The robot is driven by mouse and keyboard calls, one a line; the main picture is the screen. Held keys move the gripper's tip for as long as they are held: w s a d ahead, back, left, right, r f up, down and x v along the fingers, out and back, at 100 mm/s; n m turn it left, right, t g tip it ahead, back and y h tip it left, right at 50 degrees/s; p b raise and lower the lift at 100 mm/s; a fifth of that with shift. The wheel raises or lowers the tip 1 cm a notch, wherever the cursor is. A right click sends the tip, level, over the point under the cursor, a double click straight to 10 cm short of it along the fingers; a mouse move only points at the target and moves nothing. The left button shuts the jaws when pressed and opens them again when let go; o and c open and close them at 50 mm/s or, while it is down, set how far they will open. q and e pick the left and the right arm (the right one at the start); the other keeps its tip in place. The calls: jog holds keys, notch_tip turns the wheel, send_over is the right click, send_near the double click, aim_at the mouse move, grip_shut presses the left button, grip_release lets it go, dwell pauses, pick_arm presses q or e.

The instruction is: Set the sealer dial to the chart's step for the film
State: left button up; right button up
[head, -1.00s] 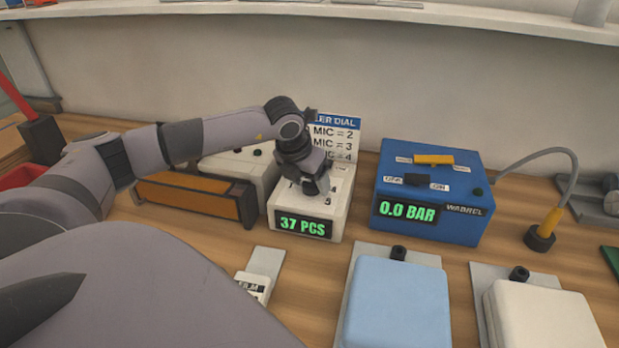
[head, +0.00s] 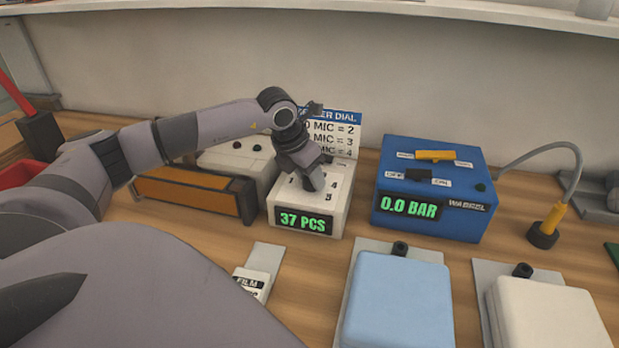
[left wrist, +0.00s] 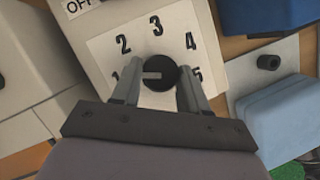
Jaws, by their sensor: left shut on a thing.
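The sealer is a white box (head: 339,206) whose green display reads 37 PCS. Its black dial (left wrist: 160,73) sits on a plate numbered 1 to 5 in the left wrist view. The dial's pale pointer line lies to the left, towards the 1. My left gripper (head: 314,180) comes down from above, and its fingers (left wrist: 154,92) are shut on the dial. The chart (head: 345,128), headed as a dial chart, stands behind; lines ending MIC = 2, 3 and 4 show, their left ends hidden by my arm. A white FILM label (head: 252,283) lies in front, its lower text unclear. My right gripper is out of view.
A blue box (head: 455,190) reading 0.0 BAR stands right of the sealer, with a cable curving beyond it. An orange-fronted unit (head: 188,197) and another white box (head: 222,160) stand left. Pale blue (head: 398,305) and white (head: 545,315) blocks lie in front.

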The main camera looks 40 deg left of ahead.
pick_arm(q)
jog(key=m+h, duration=0.1)
jog(key=m, duration=0.2)
jog(key=shift+w+a+b, duration=0.1)
jog(key=shift+b, duration=0.3)
jog(key=shift+w+a+r+m+g+h, duration=0.1)
jog(key=shift+m+g+h, duration=0.2)
jog(key=shift+m, duration=0.7)
jog(key=shift+m+g+h, duration=0.2)
jog(key=shift+m+h, duration=0.2)
jog(key=shift+m, duration=0.6)
jog(key=o, duration=1.1)
jog(key=shift+c, duration=0.2)
jog(key=v, duration=0.7)
jog(key=shift+b, duration=0.4)
